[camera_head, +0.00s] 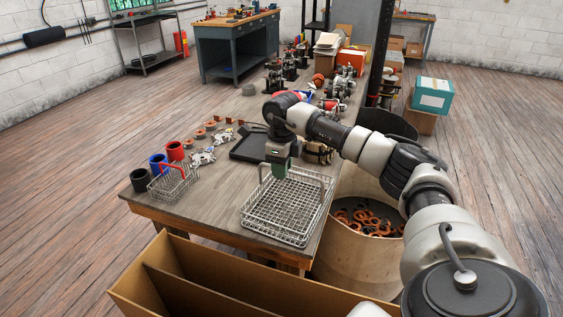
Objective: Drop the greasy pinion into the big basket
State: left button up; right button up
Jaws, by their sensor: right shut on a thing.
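The big basket (272,228), a wire-mesh one with raised handles, stands on the near end of the wooden workbench. My right gripper (279,173) points down over the far left part of this basket. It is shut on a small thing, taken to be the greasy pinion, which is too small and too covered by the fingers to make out. I cannot tell how far above the basket floor the fingers are. My left gripper is not in view.
A small wire basket with a red handle (174,188) stands at the bench's left edge, near black, blue and red cups (157,163). A dark tray (247,149) lies behind the big basket. A round bin (352,262) of rings stands right; an open cardboard box (200,283) is in front.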

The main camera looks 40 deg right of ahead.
pick_arm(q)
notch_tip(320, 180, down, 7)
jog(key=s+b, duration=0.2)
jog(key=b, duration=0.4)
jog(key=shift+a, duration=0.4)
pick_arm(e)
jog(key=shift+f, duration=5.8)
jog(key=shift+a, duration=0.1)
jog(key=o, duration=1)
jog(key=shift+o, duration=0.2)
